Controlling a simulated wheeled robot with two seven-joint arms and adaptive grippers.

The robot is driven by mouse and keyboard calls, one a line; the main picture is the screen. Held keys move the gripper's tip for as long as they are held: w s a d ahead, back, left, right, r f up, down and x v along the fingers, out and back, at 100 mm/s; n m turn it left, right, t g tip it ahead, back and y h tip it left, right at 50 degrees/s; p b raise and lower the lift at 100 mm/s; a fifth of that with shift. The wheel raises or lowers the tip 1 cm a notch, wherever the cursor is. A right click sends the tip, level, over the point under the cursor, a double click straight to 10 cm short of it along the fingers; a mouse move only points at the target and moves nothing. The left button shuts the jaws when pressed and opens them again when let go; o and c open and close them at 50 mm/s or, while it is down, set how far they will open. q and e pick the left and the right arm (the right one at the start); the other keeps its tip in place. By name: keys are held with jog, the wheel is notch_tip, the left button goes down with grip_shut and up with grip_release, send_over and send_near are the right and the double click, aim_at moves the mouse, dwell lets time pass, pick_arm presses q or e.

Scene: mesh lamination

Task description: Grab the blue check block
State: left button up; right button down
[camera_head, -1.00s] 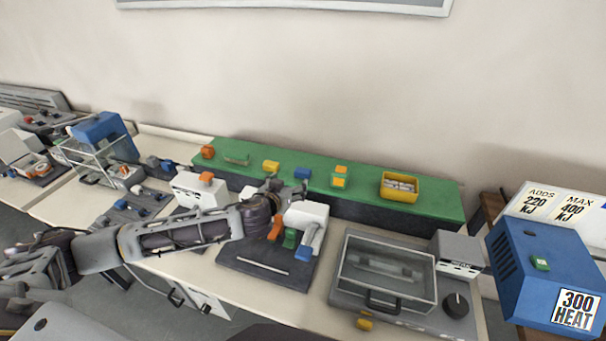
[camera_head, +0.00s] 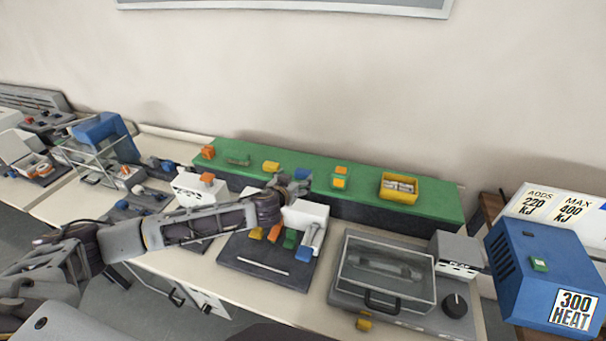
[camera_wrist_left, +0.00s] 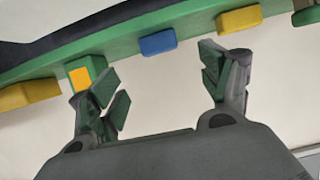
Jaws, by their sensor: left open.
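The blue check block (camera_head: 304,173) sits on the green shelf (camera_head: 440,200) along the wall, between a yellow block (camera_head: 271,167) and a green-and-orange block (camera_head: 340,177). My left gripper (camera_head: 294,187) is at the shelf's front edge and partly overlaps the blue block in the head view. In the left wrist view the blue block (camera_wrist_left: 158,42) shows beyond the open fingers (camera_wrist_left: 163,85), between them and apart from both. The gripper is empty. My right gripper is not in view.
A white device with coloured levers (camera_head: 306,216) stands just below my left gripper. A yellow bin (camera_head: 398,187) sits on the shelf to the right. A clear-lidded box (camera_head: 385,275) and a blue heater box (camera_head: 550,275) stand at the right.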

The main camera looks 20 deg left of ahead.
aim_at(301, 174)
pick_arm(q)
jog(key=x, duration=0.3)
dwell(0.6)
jog(key=shift+p+x, duration=0.7)
jog(key=shift+x, duration=0.95)
jog(key=shift+w+f, duration=0.6)
jog(key=shift+w, duration=0.2)
jog(key=c, duration=1.1)
